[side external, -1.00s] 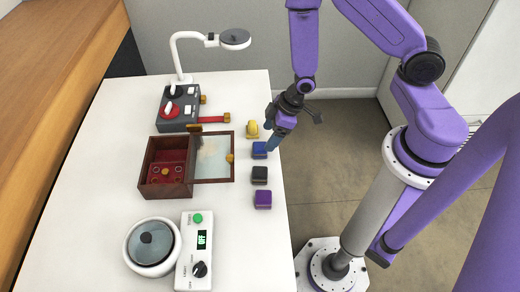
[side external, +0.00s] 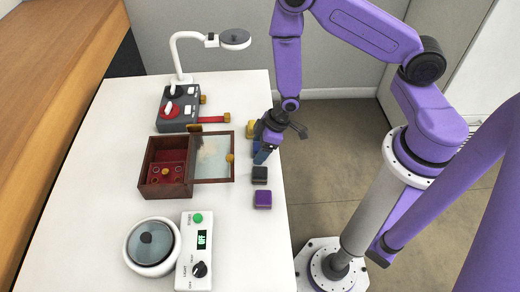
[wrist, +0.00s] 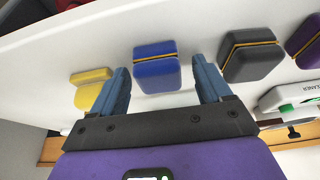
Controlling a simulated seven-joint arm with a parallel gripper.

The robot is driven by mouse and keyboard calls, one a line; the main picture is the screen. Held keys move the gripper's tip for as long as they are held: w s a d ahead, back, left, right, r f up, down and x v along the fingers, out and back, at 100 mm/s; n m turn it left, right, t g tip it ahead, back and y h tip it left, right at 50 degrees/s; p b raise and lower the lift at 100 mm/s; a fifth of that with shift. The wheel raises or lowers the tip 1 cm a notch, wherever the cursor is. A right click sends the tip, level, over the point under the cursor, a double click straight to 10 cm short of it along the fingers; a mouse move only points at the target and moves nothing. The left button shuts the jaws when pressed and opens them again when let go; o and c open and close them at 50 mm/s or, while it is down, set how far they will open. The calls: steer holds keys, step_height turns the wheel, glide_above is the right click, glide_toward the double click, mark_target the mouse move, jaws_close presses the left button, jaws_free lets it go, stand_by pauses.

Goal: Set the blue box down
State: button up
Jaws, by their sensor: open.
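The blue box (wrist: 157,72) sits on the white table near its right edge. In the wrist view it shows between and just beyond the fingertips of my gripper (wrist: 160,80), with a gap on each side. My gripper is open and empty. In the side view, my gripper (side external: 262,156) is low over the table edge and hides most of the blue box (side external: 256,147). I cannot tell there how far the fingers are above the tabletop.
A yellow box (side external: 251,129) stands behind the blue one; a black box (side external: 260,174) and a purple box (side external: 263,199) stand in front. A dark red case (side external: 165,190) with its glass lid open lies left. A lamp unit (side external: 180,108) and a white device (side external: 195,250) flank it.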

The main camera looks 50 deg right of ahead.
steer(key=c, duration=1.1)
steer(key=shift+c, duration=0.2)
steer(key=shift+r, duration=0.15)
steer(key=shift+r, duration=4.95)
